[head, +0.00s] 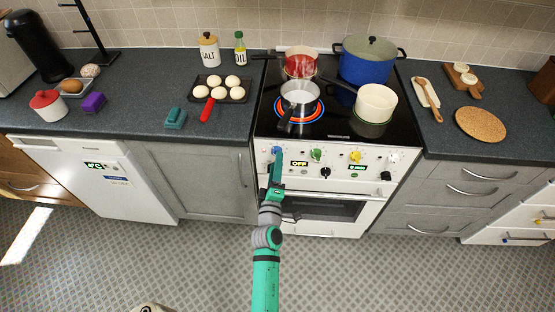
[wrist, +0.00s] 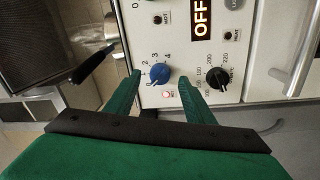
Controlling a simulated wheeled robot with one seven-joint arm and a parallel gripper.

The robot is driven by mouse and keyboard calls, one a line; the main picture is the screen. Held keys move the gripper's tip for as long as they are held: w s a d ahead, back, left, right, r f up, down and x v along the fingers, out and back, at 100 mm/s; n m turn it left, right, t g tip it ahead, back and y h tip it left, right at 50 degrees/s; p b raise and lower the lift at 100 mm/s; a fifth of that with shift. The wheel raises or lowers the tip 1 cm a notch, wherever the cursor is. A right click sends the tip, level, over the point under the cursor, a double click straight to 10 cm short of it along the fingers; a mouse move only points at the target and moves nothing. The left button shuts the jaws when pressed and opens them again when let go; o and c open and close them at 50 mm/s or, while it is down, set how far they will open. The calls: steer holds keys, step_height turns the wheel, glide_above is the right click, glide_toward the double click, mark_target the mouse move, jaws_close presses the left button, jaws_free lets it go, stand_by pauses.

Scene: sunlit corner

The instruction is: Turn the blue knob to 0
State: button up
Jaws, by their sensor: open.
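The blue knob (head: 277,150) is at the left end of the stove's front panel. In the wrist view the blue knob (wrist: 159,73) lies between the fingertips, with gaps that look clear on both sides. Numbers 1 to 4 show around it; I cannot read its pointer surely. A red light (wrist: 167,95) beside it is lit. My gripper (wrist: 160,79) is open and empty, its green fingers straddling the knob in view. In the head view my gripper (head: 276,164) is at the panel, just below the knob. Whether it touches the knob is unclear.
Green (head: 316,154), yellow (head: 355,156) and white (head: 392,157) knobs sit to the right; a black knob (head: 325,172) is lower. The oven handle (head: 325,194) juts out below. A steel saucepan (head: 299,98) stands over a glowing burner. The floor in front is clear.

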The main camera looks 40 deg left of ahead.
steer(key=v, duration=0.7)
steer(key=shift+s, duration=0.4)
steer(key=shift+d, duration=0.1)
steer(key=shift+w, duration=0.1)
steer(key=s+d+f+m+h, duration=0.2)
steer(key=s+d+m, duration=0.3)
steer(key=s+d, duration=0.3)
steer(key=s+d+f+m+h, duration=0.2)
steer(key=s+d+m, duration=0.3)
steer(key=d, duration=0.6)
steer(key=s+d+r+m+h, duration=0.2)
steer(key=s+d+r+m, duration=0.1)
steer(key=s+d+m, duration=0.2)
steer(key=s+d+r+m+h, duration=0.3)
steer(key=s+d+m, duration=0.3)
steer(key=s+d, duration=0.2)
steer(key=shift+s+r+g+h, duration=0.35)
steer(key=shift+s+r, duration=0.2)
steer(key=shift+s, duration=0.65)
